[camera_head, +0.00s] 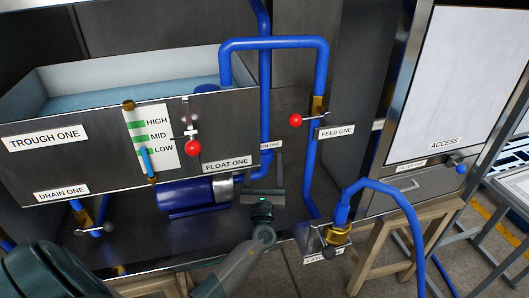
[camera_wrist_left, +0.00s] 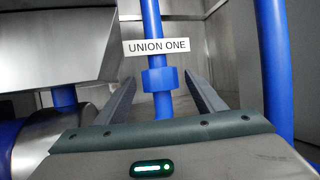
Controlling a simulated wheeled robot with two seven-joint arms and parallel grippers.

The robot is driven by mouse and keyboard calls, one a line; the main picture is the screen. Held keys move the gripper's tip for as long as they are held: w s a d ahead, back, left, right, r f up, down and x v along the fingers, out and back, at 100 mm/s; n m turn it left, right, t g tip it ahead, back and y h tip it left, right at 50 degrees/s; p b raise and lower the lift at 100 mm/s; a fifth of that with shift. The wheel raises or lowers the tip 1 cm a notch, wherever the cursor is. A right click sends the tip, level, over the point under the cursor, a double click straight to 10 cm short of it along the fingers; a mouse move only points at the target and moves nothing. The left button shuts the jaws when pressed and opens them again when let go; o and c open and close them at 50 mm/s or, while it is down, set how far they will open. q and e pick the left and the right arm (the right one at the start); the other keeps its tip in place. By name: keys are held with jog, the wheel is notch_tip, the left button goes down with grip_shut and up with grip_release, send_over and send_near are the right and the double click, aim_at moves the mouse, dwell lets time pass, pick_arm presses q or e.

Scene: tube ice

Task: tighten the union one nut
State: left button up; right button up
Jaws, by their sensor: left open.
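The union one nut (camera_wrist_left: 160,80) is a blue hex collar on a vertical blue pipe, just below the white UNION ONE label (camera_wrist_left: 157,47). My left gripper (camera_wrist_left: 162,77) is open, with one finger on each side of the nut in the wrist view. Gaps show between the nut and both fingers, and I cannot tell how deep the nut sits between them. In the head view my left gripper (camera_head: 264,172) is at the lower part of the pipe (camera_head: 265,80), under the partly covered label, and I cannot make out the nut there. My right gripper is not in view.
The blue pump (camera_head: 190,197) and the trough (camera_head: 140,140) stand left of the gripper. The FEED ONE pipe (camera_head: 311,165) with a red-knobbed valve (camera_head: 296,121) rises to its right. A brass fitting (camera_head: 338,235) with a blue hose is at lower right.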

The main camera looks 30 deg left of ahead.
pick_arm(q)
jog(key=shift+x, duration=1.45)
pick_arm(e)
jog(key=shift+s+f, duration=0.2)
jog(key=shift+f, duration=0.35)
pick_arm(q)
jog(key=c, duration=1)
jog(key=shift+t+h, duration=0.3)
jog(key=shift+c, duration=0.2)
jog(key=shift+m+t+h+b, duration=0.55)
jog(key=shift+m+h, duration=0.15)
jog(key=shift+h, duration=0.3)
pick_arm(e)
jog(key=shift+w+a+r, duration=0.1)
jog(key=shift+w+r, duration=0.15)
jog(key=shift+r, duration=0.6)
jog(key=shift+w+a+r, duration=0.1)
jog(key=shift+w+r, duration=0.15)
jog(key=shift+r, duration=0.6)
pick_arm(q)
jog(key=o, duration=1)
jog(key=shift+o, duration=0.2)
